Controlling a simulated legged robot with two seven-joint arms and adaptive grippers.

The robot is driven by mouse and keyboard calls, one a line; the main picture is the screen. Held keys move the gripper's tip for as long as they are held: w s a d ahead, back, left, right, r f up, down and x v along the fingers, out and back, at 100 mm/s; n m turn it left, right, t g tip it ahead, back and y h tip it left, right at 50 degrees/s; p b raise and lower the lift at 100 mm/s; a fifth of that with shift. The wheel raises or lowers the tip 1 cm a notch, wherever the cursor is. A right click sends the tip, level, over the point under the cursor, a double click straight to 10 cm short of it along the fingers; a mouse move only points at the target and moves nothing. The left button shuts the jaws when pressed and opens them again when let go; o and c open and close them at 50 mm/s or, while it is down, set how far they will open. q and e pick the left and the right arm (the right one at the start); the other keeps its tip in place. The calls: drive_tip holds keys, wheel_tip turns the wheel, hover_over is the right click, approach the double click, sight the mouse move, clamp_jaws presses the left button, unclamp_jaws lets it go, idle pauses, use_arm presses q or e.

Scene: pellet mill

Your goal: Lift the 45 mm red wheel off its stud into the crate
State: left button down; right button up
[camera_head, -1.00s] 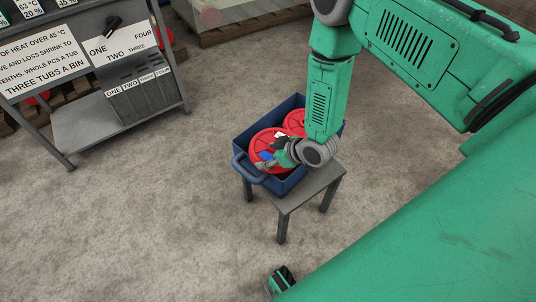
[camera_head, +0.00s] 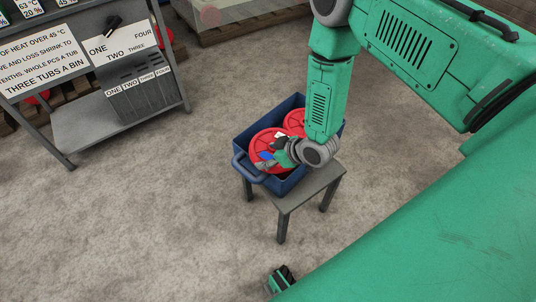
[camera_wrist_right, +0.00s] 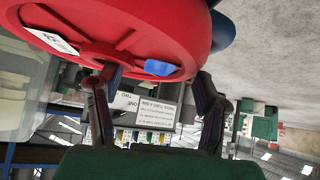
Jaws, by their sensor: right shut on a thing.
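A red wheel (camera_head: 261,141) with a blue patch and a white label is at the near left part of the blue crate (camera_head: 240,137). My right gripper (camera_head: 268,160) reaches in from the right and is shut on this wheel. In the right wrist view the wheel (camera_wrist_right: 150,22) fills the top, with the two fingers (camera_wrist_right: 155,95) against its underside and far apart. A second red wheel (camera_head: 295,120) lies in the crate behind it, partly hidden by my arm. I cannot tell whether the held wheel touches the crate floor.
The crate stands on a small grey table (camera_head: 300,195). A grey stand (camera_head: 105,125) with printed signs is at the upper left. A pallet (camera_head: 235,28) lies at the back. The floor between is clear.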

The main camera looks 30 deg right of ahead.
drive_tip(key=shift+w+r, duration=0.1)
drive_tip(key=shift+r, duration=0.05)
drive_tip(key=o, duration=2.1)
drive_tip(key=shift+s+d+p, duration=0.45)
drive_tip(key=shift+s+d, duration=0.15)
drive_tip(key=shift+s, duration=0.8)
drive_tip(key=shift+s+d+p, duration=0.5)
drive_tip(key=shift+s+d, duration=0.15)
drive_tip(key=shift+s, duration=0.75)
drive_tip(key=shift+s+d+p, duration=0.45)
drive_tip(key=shift+s+d, duration=0.15)
drive_tip(key=shift+s, duration=0.8)
